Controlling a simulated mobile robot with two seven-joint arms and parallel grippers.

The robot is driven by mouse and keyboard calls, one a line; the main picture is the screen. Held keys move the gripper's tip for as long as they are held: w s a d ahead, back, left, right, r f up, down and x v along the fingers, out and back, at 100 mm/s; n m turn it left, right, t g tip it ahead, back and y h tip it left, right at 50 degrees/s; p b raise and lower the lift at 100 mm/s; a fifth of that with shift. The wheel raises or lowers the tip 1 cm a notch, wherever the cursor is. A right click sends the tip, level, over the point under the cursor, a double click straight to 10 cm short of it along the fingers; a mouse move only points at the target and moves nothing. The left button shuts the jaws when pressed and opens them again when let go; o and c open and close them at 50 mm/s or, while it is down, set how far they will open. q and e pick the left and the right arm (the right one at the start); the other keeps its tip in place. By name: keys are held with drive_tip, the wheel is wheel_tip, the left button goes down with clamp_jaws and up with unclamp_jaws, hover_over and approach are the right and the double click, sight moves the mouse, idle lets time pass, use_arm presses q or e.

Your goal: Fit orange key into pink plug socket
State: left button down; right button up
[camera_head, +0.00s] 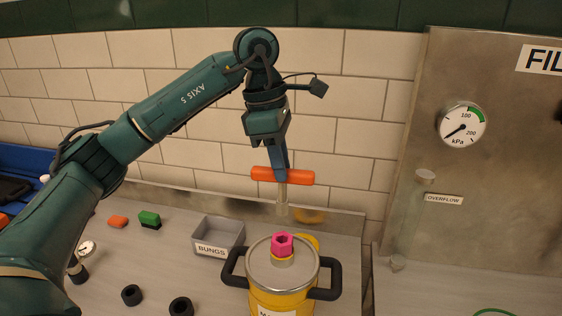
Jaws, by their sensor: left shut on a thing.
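The orange key (298,177) has a crosswise orange handle and a pale shaft pointing down. My left gripper (281,171) is shut on the middle of its handle and holds it in the air. The pink plug socket (281,241) stands on top of the lid of a yellow pot (257,294). Its hexagonal opening faces up. In the picture, the tip of the key's shaft is above the socket, with a gap between them. How far apart they are in depth I cannot tell. My right gripper is not in view.
A grey box labelled BUNGS (211,251) is left of the pot. Black rings (131,295), a green block (149,219) and an orange block (118,221) lie on the worktop. The pot's black handles (330,279) stick out sideways. A steel panel with a gauge (461,125) rises at right.

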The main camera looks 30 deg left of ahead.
sight(281, 200)
use_arm(q)
drive_tip(key=shift+f, duration=0.1)
drive_tip(key=shift+f+b, duration=0.45)
wheel_tip(281, 200, down, 4)
drive_tip(key=b, duration=0.2)
drive_tip(key=shift+r+b, duration=0.25)
drive_tip(key=shift+b, duration=0.05)
drive_tip(key=shift+f+b, duration=0.3)
drive_tip(key=shift+f, duration=0.15)
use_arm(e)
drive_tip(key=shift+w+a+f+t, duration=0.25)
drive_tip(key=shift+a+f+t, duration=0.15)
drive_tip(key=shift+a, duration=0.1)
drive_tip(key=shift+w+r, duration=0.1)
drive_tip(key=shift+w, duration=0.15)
use_arm(q)
drive_tip(key=shift+f, duration=0.4)
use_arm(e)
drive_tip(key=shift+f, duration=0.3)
use_arm(q)
drive_tip(key=shift+f+b, duration=0.1)
drive_tip(key=shift+b, duration=0.2)
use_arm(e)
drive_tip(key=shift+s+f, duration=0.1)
